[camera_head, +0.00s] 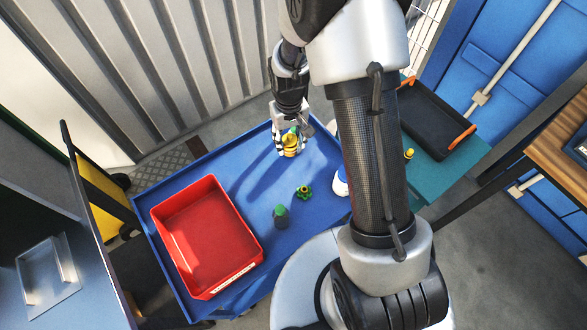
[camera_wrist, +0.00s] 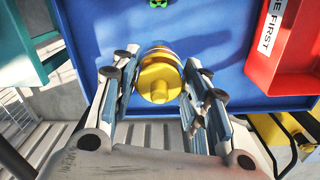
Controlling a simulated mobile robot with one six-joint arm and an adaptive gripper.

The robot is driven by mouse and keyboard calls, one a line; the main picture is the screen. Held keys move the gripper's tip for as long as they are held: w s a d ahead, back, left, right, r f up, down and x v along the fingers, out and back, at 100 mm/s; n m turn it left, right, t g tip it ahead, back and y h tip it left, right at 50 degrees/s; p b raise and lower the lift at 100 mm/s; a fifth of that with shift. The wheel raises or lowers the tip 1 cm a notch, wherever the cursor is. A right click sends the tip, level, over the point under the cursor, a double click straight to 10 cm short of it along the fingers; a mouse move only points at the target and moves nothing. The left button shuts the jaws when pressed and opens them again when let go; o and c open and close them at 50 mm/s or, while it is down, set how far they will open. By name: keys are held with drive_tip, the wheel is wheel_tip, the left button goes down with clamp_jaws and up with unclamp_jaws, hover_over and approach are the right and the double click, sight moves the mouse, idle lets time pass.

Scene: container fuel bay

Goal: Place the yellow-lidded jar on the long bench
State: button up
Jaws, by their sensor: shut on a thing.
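The yellow-lidded jar (camera_head: 290,147) is at the far part of the blue tabletop. My gripper (camera_head: 290,140) is shut on it from above. In the wrist view the round yellow lid (camera_wrist: 160,80) faces the camera between my two fingers (camera_wrist: 158,95), one on each side. The jar's body is mostly hidden beneath the lid. I cannot tell whether its base touches the blue surface. A wood-topped bench (camera_head: 553,150) shows in part at the right edge of the head view; whether it is the long bench is not clear.
A red bin (camera_head: 162,213) stands on the blue tabletop (camera_head: 325,160). A green knob (camera_head: 304,192) and a green-topped dark container (camera_head: 281,215) are nearby. A white-and-blue object (camera_head: 341,182) is partly behind my arm. A black tray (camera_head: 432,115) sits on a teal surface (camera_head: 455,165).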

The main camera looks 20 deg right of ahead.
wheel_tip(320, 180, down, 16)
drive_tip(key=b, duration=0.3)
drive_tip(key=shift+b, duration=0.3)
drive_tip(key=shift+f, duration=0.1)
drive_tip(key=o, duration=1.2)
drive_tip(key=shift+c, duration=0.2)
